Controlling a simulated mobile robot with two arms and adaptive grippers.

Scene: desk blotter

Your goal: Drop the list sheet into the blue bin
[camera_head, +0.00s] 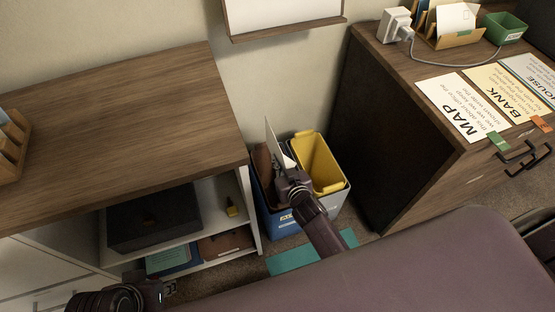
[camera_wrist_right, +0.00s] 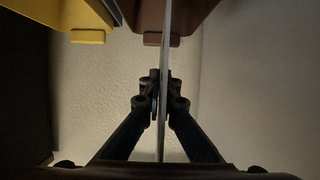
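My right gripper (camera_head: 294,184) is shut on a thin white sheet (camera_head: 275,148), taken to be the list sheet. The sheet stands upright and is seen nearly edge-on, so its writing cannot be read. The wrist view shows the sheet's edge (camera_wrist_right: 166,50) between the closed fingertips (camera_wrist_right: 160,88). The blue bin (camera_head: 271,220) stands on the floor between the two desks, holding a brown insert and a yellow insert. The gripper and sheet are over the bin, by the brown side; the gripper hides part of it. My left gripper (camera_head: 167,290) is at the lower left, its fingers unclear.
The yellow insert (camera_head: 318,163) and brown insert (camera_head: 262,163) also show at the top of the wrist view. The wooden desk (camera_head: 120,120) is left, the dark cabinet (camera_head: 375,125) right.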

